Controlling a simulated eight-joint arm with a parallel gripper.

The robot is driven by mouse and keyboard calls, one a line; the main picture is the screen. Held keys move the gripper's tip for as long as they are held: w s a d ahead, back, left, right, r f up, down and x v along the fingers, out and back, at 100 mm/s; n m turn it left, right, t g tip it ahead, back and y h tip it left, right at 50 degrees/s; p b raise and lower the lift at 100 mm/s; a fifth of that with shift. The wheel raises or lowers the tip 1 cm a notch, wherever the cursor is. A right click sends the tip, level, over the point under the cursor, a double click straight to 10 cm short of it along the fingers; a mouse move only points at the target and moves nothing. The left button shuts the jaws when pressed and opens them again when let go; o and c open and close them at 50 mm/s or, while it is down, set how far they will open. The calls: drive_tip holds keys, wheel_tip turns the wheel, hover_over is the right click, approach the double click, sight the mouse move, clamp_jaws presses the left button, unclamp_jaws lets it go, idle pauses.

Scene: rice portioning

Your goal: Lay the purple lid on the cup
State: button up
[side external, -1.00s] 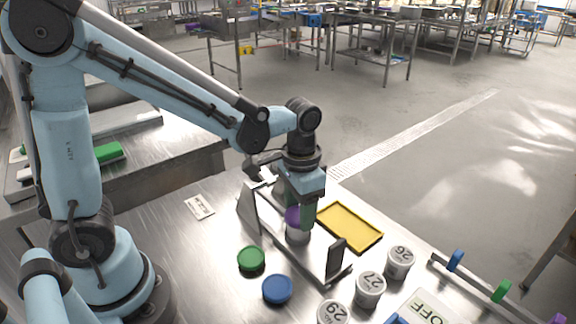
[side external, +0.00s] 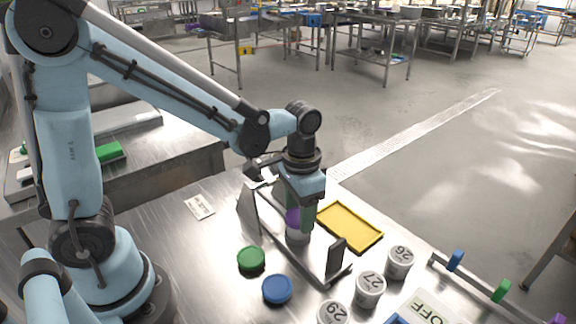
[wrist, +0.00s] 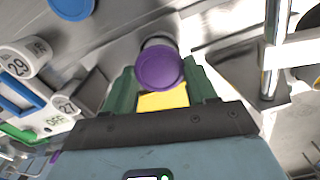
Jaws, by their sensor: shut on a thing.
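My gripper (side external: 306,214), with green fingers, is shut on the purple lid. In the wrist view the lid (wrist: 160,68) lies between the finger ends and covers most of the cup (wrist: 158,41), whose edge shows just beyond it. I cannot tell whether the lid touches the cup rim. The cup stands upright within a metal frame (side external: 300,262).
A green lid (side external: 251,258) and a blue lid (side external: 277,289) lie on the metal table. A yellow tray (side external: 378,245) is behind the frame. Numbered white cups, including 27 (side external: 370,289) and 26 (side external: 399,263), stand at the front right, near an OFF panel (side external: 424,309).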

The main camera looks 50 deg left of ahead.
drive_tip(key=o, duration=1.3)
drive_tip(key=shift+o, duration=0.2)
drive_tip(key=shift+r, duration=0.15)
drive_tip(key=shift+r, duration=3.4)
drive_tip(key=shift+s+a+r+t, duration=0.25)
drive_tip(key=shift+s+a+t, duration=0.15)
drive_tip(key=shift+s+t, duration=0.1)
drive_tip(key=shift+s+a+r+n+t, duration=0.1)
drive_tip(key=shift+s+a+n+t, duration=0.75)
drive_tip(key=shift+t, duration=0.7)
drive_tip(key=shift+s+a+r+n+t, duration=0.1)
drive_tip(key=shift+s+a+n+t, duration=0.35)
drive_tip(key=shift+s+a+t, duration=0.75)
